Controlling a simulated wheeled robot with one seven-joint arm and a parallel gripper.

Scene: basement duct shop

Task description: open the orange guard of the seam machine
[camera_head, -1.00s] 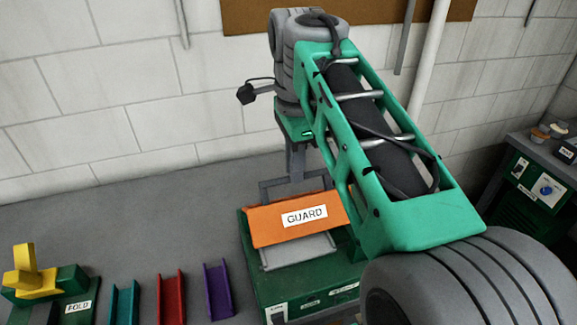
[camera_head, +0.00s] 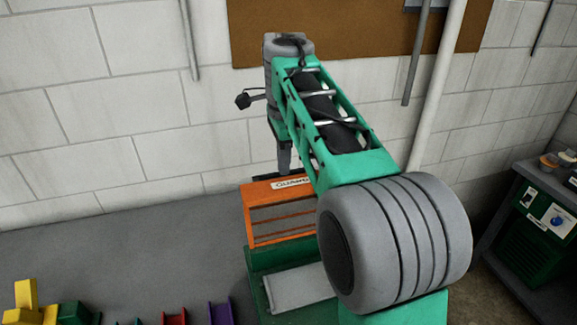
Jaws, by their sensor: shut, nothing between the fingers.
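The orange guard (camera_head: 280,222) of the seam machine is swung up at the back of the green machine body (camera_head: 256,262). Its slatted face is turned toward me and its GUARD label lies along the top edge. The grey plate (camera_head: 300,287) below it is uncovered. My gripper (camera_head: 284,170) points down just behind the guard's top edge, shut and empty. Its tips are partly hidden, so I cannot tell whether they touch the guard. My arm covers the guard's right end and part of the machine.
A yellow and green fold tool (camera_head: 27,300) and teal, red (camera_head: 174,318) and purple (camera_head: 221,312) channels sit at the lower left. A dark green cabinet (camera_head: 545,230) stands at the right. A block wall and brown board (camera_head: 350,30) are behind.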

